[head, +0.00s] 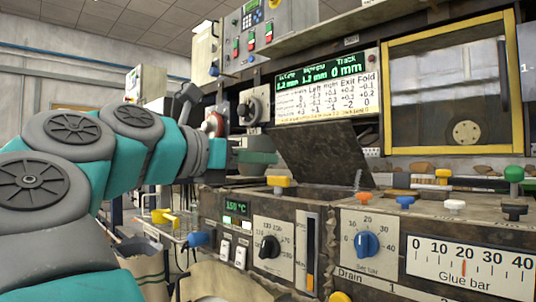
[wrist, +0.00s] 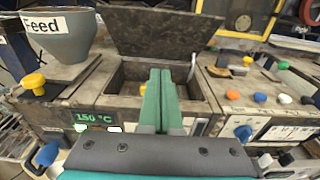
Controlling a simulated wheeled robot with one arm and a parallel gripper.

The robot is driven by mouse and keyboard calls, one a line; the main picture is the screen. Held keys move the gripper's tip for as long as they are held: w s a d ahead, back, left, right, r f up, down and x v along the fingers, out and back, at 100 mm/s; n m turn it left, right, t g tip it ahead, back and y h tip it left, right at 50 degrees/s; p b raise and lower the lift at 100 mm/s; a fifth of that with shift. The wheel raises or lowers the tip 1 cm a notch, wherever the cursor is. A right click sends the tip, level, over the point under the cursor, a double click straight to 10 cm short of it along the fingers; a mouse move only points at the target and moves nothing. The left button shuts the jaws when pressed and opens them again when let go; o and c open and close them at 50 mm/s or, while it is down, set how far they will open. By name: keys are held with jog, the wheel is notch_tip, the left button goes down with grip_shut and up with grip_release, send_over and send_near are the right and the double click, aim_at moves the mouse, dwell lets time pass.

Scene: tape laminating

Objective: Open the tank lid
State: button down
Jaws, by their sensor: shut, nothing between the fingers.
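The tank lid (head: 322,158) is a dark, worn metal plate. It is hinged up and tilted back over the tank, and it also stands raised in the wrist view (wrist: 165,32). Below it the tank opening shows, with its bare rim (wrist: 112,100) in the wrist view. A thin metal prop or bracket (wrist: 191,68) is at the lid's right side. My gripper (wrist: 160,76) has green fingers shut together with nothing between them. They are in front of the tank opening and apart from the lid in the picture. They hide part of the tank's inside.
A grey Feed funnel (wrist: 68,40) stands left of the tank. Several coloured knobs, including a blue one (head: 405,201), line the right-hand top. A yellow-framed window (head: 450,85) is behind. A front panel has a black dial (head: 269,247) and a blue dial (head: 366,244).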

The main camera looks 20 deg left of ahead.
send_near(315, 148)
notch_tip(315, 148, down, 3)
jog(key=w, duration=0.2)
jog(key=shift+w+d+r+p, duration=0.55)
jog(key=shift+w+r+p, duration=0.1)
jog(key=shift+w+p, duration=0.2)
jog(key=shift+w+d+r+p, duration=0.5)
jog(key=shift+w+r+p, duration=0.15)
jog(key=shift+w+p, duration=0.2)
jog(key=shift+w+d, duration=0.1)
